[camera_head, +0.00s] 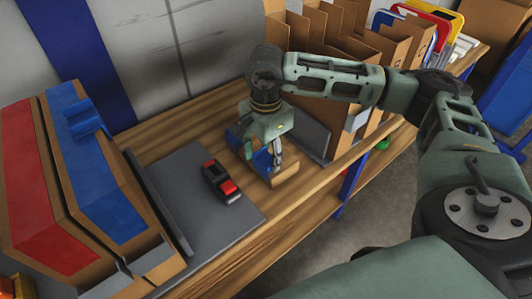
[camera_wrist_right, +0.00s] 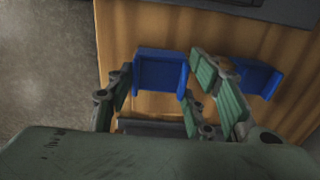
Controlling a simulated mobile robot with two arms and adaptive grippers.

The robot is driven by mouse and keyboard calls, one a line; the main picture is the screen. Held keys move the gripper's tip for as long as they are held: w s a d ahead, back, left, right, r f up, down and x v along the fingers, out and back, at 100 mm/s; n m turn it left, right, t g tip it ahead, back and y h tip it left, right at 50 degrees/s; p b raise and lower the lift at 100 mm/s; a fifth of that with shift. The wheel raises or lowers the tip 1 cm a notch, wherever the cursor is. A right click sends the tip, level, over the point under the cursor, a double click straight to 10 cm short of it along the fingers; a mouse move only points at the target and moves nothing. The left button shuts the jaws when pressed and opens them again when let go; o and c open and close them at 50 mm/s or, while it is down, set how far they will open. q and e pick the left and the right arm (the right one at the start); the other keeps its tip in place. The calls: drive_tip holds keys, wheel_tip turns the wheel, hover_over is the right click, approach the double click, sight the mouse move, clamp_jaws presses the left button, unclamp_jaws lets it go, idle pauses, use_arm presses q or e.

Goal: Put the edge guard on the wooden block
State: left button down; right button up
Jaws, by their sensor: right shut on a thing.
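My right gripper (camera_head: 264,152) points down over the wooden workbench, its fingers shut on a blue edge guard (camera_wrist_right: 160,72). The guard also shows in the head view, low between the fingers (camera_head: 262,160). A second blue piece (camera_wrist_right: 258,78) lies just outside one finger in the wrist view. The wooden block (camera_head: 287,173) shows as a light brown shape beside and under the gripper, partly hidden by it. I cannot tell whether the held guard touches the block. My left gripper is not in view.
A grey mat (camera_head: 190,180) with a black-and-red tool (camera_head: 221,182) lies left of the gripper. Boxes with red and blue pieces (camera_head: 80,205) stand at the left. A cardboard organizer (camera_head: 345,45) stands behind my arm. The bench's front edge is close.

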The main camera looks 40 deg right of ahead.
sight(266, 161)
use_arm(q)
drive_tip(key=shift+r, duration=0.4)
use_arm(e)
drive_tip(key=shift+f, duration=0.1)
drive_tip(key=o, duration=1.1)
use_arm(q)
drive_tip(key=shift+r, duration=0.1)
use_arm(e)
drive_tip(key=shift+r+p, duration=0.7)
drive_tip(key=shift+r, duration=0.2)
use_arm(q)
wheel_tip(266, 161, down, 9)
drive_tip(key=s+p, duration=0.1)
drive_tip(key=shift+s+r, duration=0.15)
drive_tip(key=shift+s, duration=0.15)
use_arm(e)
wheel_tip(266, 161, up, 11)
drive_tip(key=shift+r, duration=0.2)
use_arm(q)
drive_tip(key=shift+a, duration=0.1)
